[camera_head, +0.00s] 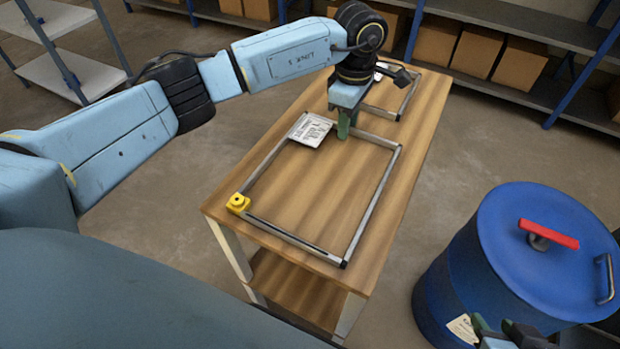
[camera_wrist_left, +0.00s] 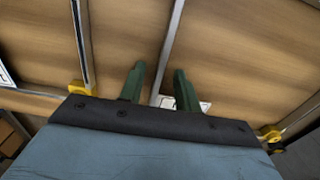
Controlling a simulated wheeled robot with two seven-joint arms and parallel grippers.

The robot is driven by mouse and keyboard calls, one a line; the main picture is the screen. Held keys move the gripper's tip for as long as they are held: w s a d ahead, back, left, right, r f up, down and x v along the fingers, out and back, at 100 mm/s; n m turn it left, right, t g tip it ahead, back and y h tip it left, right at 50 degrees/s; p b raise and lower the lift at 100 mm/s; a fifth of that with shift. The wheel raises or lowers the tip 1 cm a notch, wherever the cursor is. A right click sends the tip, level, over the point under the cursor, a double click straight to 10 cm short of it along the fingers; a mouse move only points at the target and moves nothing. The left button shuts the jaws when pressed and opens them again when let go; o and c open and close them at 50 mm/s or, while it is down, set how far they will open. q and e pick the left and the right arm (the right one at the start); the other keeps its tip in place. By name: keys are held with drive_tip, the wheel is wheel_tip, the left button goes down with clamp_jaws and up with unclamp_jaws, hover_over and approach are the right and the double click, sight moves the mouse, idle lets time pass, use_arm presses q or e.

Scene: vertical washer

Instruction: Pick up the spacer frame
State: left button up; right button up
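A large rectangular metal spacer frame (camera_head: 374,205) lies flat on the wooden table (camera_head: 300,190). It has a yellow corner piece (camera_head: 238,203) at its near left corner and a white printed label (camera_head: 310,130) near its far left corner. My left gripper (camera_head: 344,131) points down at the frame's far side, just right of the label. In the left wrist view its green fingers (camera_wrist_left: 160,88) are apart, with a thin metal bar (camera_wrist_left: 171,45) running through the gap; I cannot tell if they touch it. My right gripper (camera_head: 510,338) shows only partly at the bottom right edge.
A second metal frame (camera_head: 408,97) lies at the table's far end, partly behind my left arm. A blue drum (camera_head: 530,255) with a red handle (camera_head: 548,234) stands right of the table. Shelves with cardboard boxes (camera_head: 476,52) stand behind. The table inside the near frame is bare.

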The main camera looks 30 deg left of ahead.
use_arm(q)
clamp_jaws()
idle(0.4)
